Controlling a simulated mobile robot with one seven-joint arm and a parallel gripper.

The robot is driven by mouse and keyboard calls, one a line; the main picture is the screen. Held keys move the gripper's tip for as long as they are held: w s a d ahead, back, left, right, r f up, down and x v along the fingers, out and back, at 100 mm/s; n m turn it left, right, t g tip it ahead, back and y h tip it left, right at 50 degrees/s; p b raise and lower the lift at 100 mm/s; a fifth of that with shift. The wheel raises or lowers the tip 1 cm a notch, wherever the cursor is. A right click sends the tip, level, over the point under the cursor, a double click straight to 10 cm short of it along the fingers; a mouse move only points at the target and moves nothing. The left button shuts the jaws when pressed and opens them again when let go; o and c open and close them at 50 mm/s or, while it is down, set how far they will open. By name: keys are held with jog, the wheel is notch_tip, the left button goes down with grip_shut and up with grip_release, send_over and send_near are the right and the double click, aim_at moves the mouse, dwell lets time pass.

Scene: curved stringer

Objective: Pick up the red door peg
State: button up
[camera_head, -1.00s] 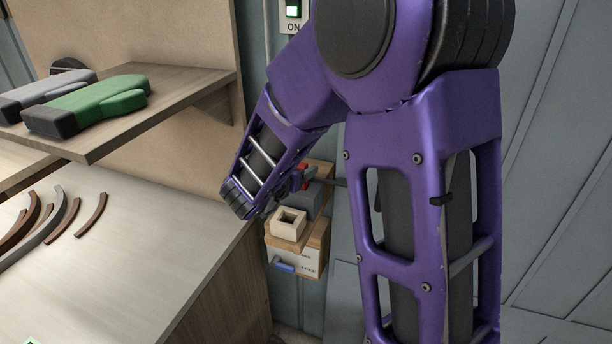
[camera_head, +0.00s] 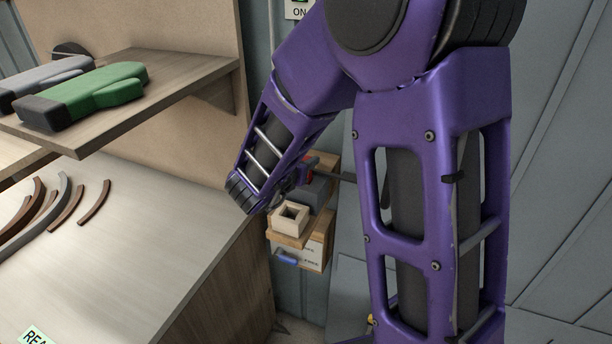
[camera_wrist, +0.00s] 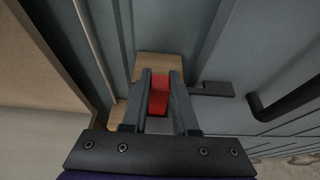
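The red door peg (camera_wrist: 159,95) is a small red block that shows between the two grey fingers of my gripper (camera_wrist: 161,76) in the wrist view. It fills most of the gap between them; I cannot tell whether both fingers press on it. Light wood lies behind the peg. In the head view a small piece of the red peg (camera_head: 309,163) shows beside my gripper (camera_head: 292,186), at the wooden wall holder (camera_head: 328,213). My wrist hides part of it, and the fingertips are hard to make out there.
A dark grey block and a square cream-coloured socket (camera_head: 291,218) sit on the holder, with a blue handle (camera_head: 286,258) below. A workbench (camera_head: 140,255) with curved strips is on the left, under a shelf (camera_head: 170,92) bearing mitts. A dark bar (camera_wrist: 212,89) is right of my fingers.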

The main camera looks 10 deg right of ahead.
grip_shut()
